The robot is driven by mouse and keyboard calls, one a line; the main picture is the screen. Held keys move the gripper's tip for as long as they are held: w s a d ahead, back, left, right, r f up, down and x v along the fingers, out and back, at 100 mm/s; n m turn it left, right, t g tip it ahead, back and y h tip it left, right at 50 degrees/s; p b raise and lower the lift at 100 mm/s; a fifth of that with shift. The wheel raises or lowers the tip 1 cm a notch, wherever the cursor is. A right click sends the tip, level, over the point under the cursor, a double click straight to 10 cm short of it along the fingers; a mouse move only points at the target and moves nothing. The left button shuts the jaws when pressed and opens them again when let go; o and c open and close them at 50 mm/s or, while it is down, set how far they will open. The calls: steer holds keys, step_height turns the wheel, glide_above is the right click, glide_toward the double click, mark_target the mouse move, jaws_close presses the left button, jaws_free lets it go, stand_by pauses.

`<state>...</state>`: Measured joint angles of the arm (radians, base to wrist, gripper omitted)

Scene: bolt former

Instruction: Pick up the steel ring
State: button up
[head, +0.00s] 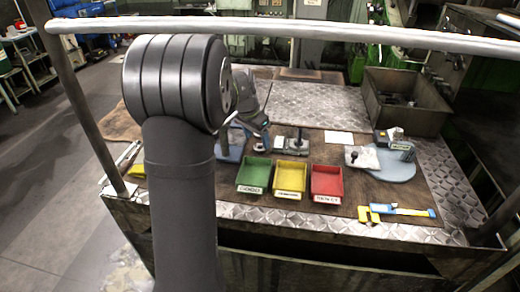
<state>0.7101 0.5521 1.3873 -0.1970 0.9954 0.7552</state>
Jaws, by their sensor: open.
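My gripper (262,139) is small in the head view, behind the left side of the three bins and pointing down at the bench. It is open, and its fingers are hard to make out. A small dark and pale round piece (259,149) lies just below it; I cannot tell whether this is the steel ring. I cannot pick out the steel ring with certainty anywhere else. My large arm link covers the left part of the bench.
Green (254,174), yellow (291,178) and red (327,182) bins stand in a row. A grey fixture (292,146) stands behind them. Yellow-blue calipers (398,211) lie front right. A rail crosses above.

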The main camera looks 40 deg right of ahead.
mark_target(256, 147)
steer(key=x, duration=0.3)
steer(key=shift+f, duration=0.35)
steer(key=c, duration=1.2)
steer(key=shift+o, duration=0.2)
steer(key=shift+d+r, duration=0.1)
steer(key=shift+r, duration=0.05)
